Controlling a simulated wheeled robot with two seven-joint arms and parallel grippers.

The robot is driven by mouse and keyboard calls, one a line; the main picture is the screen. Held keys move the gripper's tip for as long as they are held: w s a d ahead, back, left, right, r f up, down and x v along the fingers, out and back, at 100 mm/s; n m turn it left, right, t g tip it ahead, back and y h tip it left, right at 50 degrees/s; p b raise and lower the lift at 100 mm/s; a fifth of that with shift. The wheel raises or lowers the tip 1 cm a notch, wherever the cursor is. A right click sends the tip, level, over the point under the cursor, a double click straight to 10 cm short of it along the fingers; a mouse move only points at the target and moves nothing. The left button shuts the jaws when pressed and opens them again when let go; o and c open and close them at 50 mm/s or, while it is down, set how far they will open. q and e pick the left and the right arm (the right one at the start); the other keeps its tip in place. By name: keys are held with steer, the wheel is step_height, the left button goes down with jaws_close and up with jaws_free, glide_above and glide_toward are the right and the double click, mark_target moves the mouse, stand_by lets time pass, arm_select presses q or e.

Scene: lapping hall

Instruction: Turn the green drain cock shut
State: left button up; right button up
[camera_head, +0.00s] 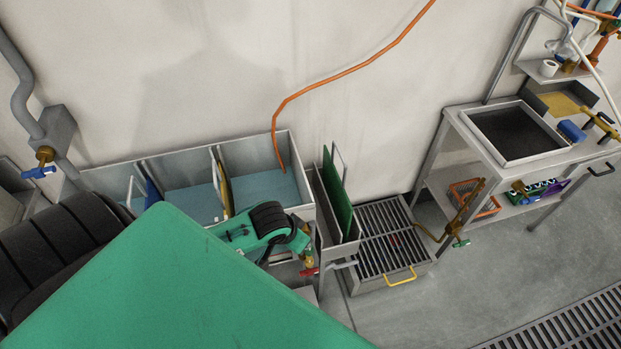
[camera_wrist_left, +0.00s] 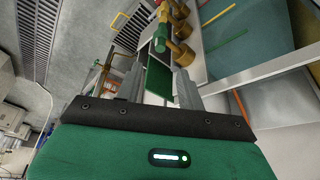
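A brass cock with a green handle (camera_head: 461,243) is on a bent brass pipe right of the floor grating in the head view. It stands clear of my left arm. My left gripper (camera_wrist_left: 160,84) shows in the wrist view with its two grey fingers apart and nothing held between them. In the head view my green left wrist is over the tank's front edge and hides part of it; its fingertips are hard to make out. Beyond the fingers in the wrist view are several brass fittings (camera_wrist_left: 183,53), one near a green part. My right gripper is out of view.
A divided tank (camera_head: 301,188) stands along the wall, with a red-handled cock (camera_head: 308,271) below my wrist. A dark green panel (camera_head: 337,192) stands beside the grating (camera_head: 388,240). A blue-handled cock (camera_head: 38,172) is at left. A steel bench (camera_head: 468,128) is at right. Floor between is clear.

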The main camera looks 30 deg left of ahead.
arm_select(q)
steer(key=p+x, duration=0.1)
steer(key=x, duration=1.2)
steer(key=shift+f+p, duration=0.3)
steer(key=shift+f, duration=0.1)
jaws_close()
